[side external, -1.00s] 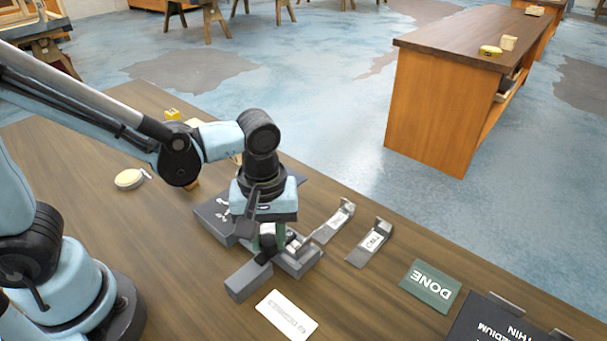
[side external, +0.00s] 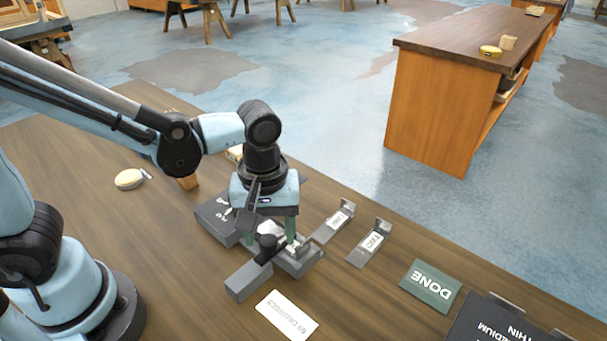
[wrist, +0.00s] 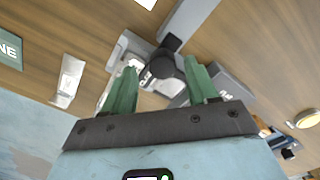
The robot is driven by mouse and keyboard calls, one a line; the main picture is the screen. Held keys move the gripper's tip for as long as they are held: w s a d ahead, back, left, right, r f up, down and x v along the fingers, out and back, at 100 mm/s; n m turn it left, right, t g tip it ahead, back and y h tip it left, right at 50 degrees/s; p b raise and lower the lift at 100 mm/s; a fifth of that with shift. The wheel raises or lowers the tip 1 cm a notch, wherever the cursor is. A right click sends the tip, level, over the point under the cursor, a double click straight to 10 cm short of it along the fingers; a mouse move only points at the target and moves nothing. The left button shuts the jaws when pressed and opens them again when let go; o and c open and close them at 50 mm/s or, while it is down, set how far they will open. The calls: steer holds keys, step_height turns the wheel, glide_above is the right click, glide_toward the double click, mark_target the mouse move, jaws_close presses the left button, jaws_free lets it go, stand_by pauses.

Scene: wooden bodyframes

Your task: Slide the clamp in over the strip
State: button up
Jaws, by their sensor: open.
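The clamp (side external: 267,243) is a black slide with a round dark knob on a grey fixture (side external: 300,264). In the wrist view its knob (wrist: 162,66) lies between my green fingertips. A grey bar (side external: 247,281) extends from the clamp toward the front left. A pale metal strip (side external: 299,246) sits in the fixture just right of the clamp, partly hidden by my finger. I cannot tell whether the clamp overlaps it. My gripper (side external: 268,232) is open above the fixture, with one finger on either side of the knob; it also shows in the wrist view (wrist: 161,78).
Two labelled metal pieces (side external: 370,243) lie right of the fixture. A green DONE mat (side external: 431,286) and a dark labelled board (side external: 490,325) lie farther right. A white card (side external: 287,315) lies in front. A dark labelled block (side external: 214,217) stands close behind-left of the fixture.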

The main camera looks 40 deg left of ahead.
mark_target(270, 238)
step_height(270, 238, up, 11)
stand_by(0.6)
steer(key=w+a+f+m+t, duration=0.1)
steer(key=a+f+m+t, duration=0.2)
steer(key=a+m+t, duration=0.4)
steer(key=shift+a+f+m, duration=0.25)
steer(key=shift+a+m, duration=0.75)
steer(key=shift+a, duration=1.5)
